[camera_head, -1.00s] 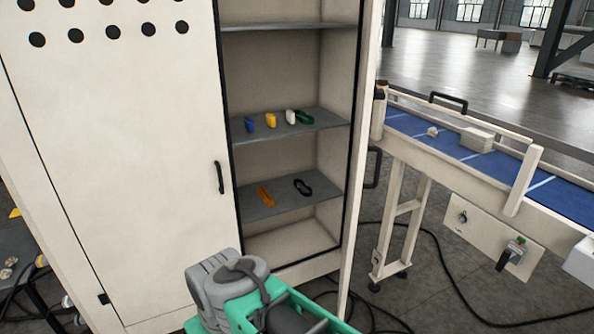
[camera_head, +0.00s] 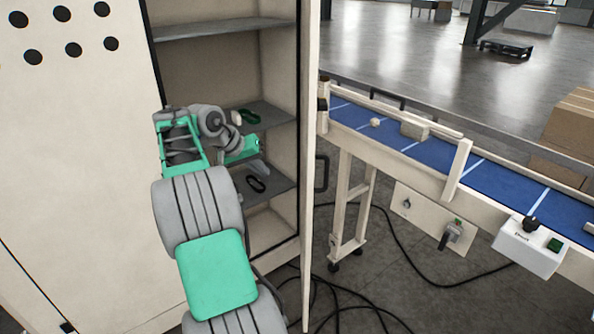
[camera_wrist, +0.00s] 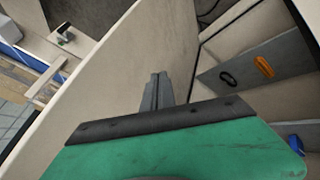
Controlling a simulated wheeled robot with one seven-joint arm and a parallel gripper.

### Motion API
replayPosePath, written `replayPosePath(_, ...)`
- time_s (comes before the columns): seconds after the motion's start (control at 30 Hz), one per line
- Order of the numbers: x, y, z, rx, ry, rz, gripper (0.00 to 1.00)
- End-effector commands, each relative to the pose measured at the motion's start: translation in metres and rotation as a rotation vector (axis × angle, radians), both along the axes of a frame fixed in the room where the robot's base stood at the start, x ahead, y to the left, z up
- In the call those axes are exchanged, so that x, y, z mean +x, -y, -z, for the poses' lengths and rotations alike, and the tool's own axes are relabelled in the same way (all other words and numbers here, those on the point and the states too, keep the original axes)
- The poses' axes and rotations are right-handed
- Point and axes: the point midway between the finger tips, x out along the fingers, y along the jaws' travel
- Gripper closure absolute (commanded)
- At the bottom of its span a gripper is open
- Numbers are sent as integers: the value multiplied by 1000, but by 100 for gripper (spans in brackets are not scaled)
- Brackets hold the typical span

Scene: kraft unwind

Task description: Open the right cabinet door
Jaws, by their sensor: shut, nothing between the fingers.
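The right cabinet door (camera_head: 309,200) stands swung open and shows nearly edge-on in the head view, with its black handle (camera_head: 321,173) on the far right side. In the wrist view the door's pale panel (camera_wrist: 115,75) fills the middle. My gripper (camera_head: 258,168) is in front of the open compartment, left of the door. In the wrist view its shut, empty fingers (camera_wrist: 154,82) point toward the door's inner face; I cannot tell whether they touch it. My arm hides part of the shelves.
The left cabinet door (camera_head: 90,180) is closed. A shelf holds a black looped item (camera_head: 255,184) and an orange item (camera_wrist: 265,67). A blue conveyor (camera_head: 400,145) stands to the right. Black cables (camera_head: 375,260) lie on the floor.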

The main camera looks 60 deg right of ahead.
Motion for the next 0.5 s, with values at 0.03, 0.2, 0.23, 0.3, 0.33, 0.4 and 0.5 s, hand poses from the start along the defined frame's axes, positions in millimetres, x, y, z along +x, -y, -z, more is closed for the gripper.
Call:
replayPosePath(0.03, -8, 9, -1, -4, -5, 32, 100)
replayPosePath(0.2, -18, 22, 12, -9, -10, 55, 100)
replayPosePath(0.23, -19, 24, 16, -8, -10, 54, 100)
replayPosePath(0.3, -24, 32, 26, -9, -10, 55, 100)
replayPosePath(0.33, -25, 35, 31, -8, -10, 56, 100)
replayPosePath(0.4, -29, 44, 44, -8, -10, 56, 100)
replayPosePath(0.5, -35, 56, 60, -8, -9, 56, 100)
